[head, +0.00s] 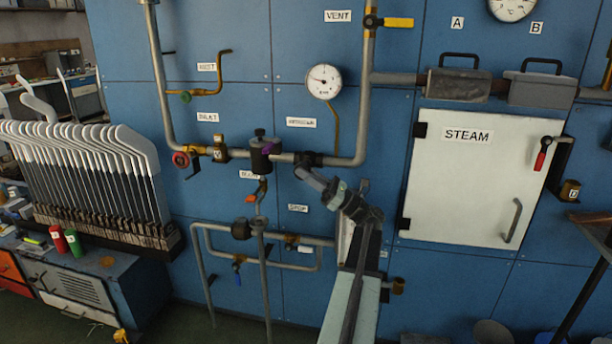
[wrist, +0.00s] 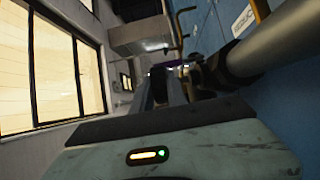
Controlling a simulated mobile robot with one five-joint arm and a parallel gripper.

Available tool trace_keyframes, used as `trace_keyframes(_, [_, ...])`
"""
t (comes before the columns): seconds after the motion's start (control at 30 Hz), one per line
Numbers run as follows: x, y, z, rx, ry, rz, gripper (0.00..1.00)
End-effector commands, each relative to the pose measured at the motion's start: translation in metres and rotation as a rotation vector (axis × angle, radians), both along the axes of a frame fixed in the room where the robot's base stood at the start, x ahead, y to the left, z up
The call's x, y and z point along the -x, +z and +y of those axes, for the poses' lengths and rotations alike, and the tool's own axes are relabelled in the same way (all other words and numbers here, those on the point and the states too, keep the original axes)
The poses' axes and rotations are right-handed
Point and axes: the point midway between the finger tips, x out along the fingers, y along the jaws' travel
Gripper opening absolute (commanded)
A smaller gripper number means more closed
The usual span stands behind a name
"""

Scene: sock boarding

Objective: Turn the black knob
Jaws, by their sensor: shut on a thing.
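A dark knob-like part (head: 309,158) sits on the grey pipe left of the pipe bend, in the middle of the head view. I take it for the black knob, and my gripper (head: 301,170) is right at it, reaching up from the lower right. In the wrist view my gripper (wrist: 165,84) has its fingers close together on something dark. The fingers hide most of what they hold. A black valve body (head: 262,155) with a small black top and a purple part stands just left on the same pipe.
A red handwheel (head: 181,159) and a brass valve (head: 221,149) are further left on the pipe. A round gauge (head: 324,81) hangs above. A white STEAM door (head: 468,180) is at right. Several white sock boards (head: 90,165) stand at left. The grey pipe (wrist: 285,48) runs close beside my gripper.

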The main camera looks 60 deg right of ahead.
Motion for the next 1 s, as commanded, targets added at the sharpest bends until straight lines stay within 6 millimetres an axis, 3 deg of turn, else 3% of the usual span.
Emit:
trace_keyframes(0.13, [-0.001,0.000,0.001,0.002,0.002,0.002,0.00])
trace_keyframes(0.17, [-0.001,0.000,0.001,0.002,0.002,0.002,0.21])
trace_keyframes(0.23, [0.000,0.000,0.001,0.001,0.001,0.002,0.40])
trace_keyframes(0.53, [0.001,-0.001,0.000,0.000,0.000,0.001,0.40])
trace_keyframes(0.67, [0.010,-0.011,-0.003,0.001,-0.001,0.001,0.40])
trace_keyframes(1.0, [0.090,-0.007,-0.030,0.001,-0.003,0.002,0.40])
